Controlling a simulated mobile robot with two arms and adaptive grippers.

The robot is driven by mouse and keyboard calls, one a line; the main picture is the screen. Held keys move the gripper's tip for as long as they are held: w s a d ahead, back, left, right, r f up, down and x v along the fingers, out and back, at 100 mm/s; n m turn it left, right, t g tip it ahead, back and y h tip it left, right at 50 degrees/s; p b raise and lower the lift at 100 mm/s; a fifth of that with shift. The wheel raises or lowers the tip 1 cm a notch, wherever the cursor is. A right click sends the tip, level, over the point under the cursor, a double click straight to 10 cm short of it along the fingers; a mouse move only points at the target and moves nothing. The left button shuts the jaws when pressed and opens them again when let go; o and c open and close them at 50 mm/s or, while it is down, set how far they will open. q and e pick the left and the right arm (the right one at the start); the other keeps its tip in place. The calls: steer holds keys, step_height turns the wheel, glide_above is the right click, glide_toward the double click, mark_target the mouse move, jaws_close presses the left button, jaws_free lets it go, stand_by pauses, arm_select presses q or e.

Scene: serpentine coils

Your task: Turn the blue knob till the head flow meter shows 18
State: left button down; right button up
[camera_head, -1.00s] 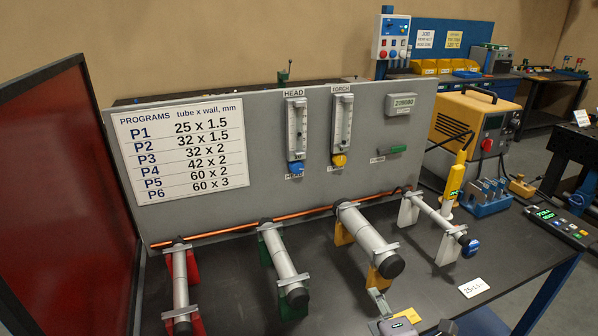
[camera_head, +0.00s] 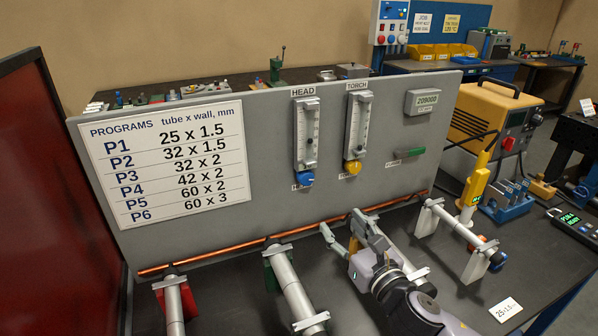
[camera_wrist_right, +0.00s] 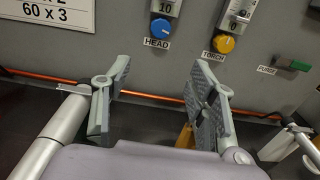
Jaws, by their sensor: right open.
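The blue knob (camera_head: 304,179) sits at the foot of the HEAD flow meter (camera_head: 306,135) on the grey panel. In the right wrist view the blue knob (camera_wrist_right: 160,28) is ahead of the fingers, above the HEAD label. The meter's scale is too small to read in the head view; the wrist view shows only its lower end, marked 10. My right gripper (camera_head: 343,234) is open and empty, below and to the right of the knob and apart from it. Its two fingers (camera_wrist_right: 160,95) stand wide apart in the wrist view. My left gripper is not in view.
The TORCH meter with its yellow knob (camera_head: 352,167) is close on the right. A green PURGE lever (camera_head: 410,153) lies further right. A copper pipe (camera_head: 220,254) runs along the panel's foot. Several tubes on stands, such as the left one (camera_head: 175,305), stick out in front.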

steer(key=p, duration=0.2)
glide_toward(308, 181)
steer(key=x, duration=0.8)
steer(key=shift+w+r+p, duration=0.1)
steer(key=shift+p, duration=0.2)
steer(key=shift+w+a, duration=0.25)
steer(key=shift+w, duration=0.2)
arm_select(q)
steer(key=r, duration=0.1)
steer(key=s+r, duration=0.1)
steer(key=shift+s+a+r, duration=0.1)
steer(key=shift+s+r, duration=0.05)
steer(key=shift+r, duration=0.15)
arm_select(e)
steer(key=shift+c, duration=0.2)
steer(key=c, duration=1.1)
arm_select(q)
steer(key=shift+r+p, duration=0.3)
steer(key=shift+p, duration=0.05)
arm_select(e)
steer(key=m, duration=0.5)
steer(key=shift+m, duration=0.3)
